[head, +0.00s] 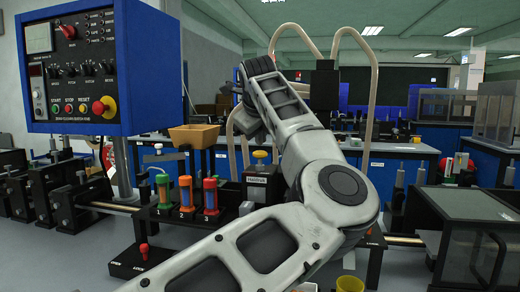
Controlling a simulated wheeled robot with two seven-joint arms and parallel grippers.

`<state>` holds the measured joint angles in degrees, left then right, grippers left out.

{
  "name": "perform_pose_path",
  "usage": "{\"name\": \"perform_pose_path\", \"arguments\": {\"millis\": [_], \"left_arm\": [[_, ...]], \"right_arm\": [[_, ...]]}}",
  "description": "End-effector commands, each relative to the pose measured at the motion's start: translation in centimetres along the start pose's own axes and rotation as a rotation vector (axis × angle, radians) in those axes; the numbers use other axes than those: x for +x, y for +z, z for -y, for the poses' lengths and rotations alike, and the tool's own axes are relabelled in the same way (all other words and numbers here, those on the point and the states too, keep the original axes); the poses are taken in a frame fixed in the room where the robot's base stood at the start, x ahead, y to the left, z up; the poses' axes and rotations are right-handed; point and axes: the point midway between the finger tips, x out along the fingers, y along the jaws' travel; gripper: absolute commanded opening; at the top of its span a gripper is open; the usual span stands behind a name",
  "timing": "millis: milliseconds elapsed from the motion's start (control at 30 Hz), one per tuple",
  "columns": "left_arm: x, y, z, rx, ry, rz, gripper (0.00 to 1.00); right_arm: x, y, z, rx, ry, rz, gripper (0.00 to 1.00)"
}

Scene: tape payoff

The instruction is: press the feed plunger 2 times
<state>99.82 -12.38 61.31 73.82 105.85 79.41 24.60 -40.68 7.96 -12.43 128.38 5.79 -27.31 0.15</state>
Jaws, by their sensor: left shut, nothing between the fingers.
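A yellow-capped knob (259,155) stands on top of a black box with a small white label, at the middle of the bench. It looks like the feed plunger, but I cannot read the label. My left arm comes in from the bottom left, bends at the elbow and folds back up and left. My left gripper (247,124) is at its end, just above and left of the yellow knob, and looks shut and empty. Its fingertips are small and partly hidden, so contact with the knob cannot be judged. My right gripper is not in view.
A blue control box (80,70) with knobs and buttons stands at upper left. Green, orange and red numbered cylinders (186,195) stand left of the knob, under a tan bin (194,136). Beige curved tubes (373,95) rise behind my arm. A dark glass-sided case (475,225) is at right.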

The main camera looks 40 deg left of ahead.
Motion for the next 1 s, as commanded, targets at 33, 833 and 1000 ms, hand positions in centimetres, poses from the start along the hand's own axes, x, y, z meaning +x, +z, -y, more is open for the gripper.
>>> {"name": "perform_pose_path", "arguments": {"millis": [33,833,1000], "left_arm": [[0.0,0.0,0.0,0.000,0.000,0.001,0.00],[-3.6,2.6,2.6,0.000,0.000,0.001,0.00],[-3.5,2.6,2.5,0.000,0.000,0.001,0.00]], "right_arm": [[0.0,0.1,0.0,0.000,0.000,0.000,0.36],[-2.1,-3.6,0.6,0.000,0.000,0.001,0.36],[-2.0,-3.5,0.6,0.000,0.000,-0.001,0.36]]}}
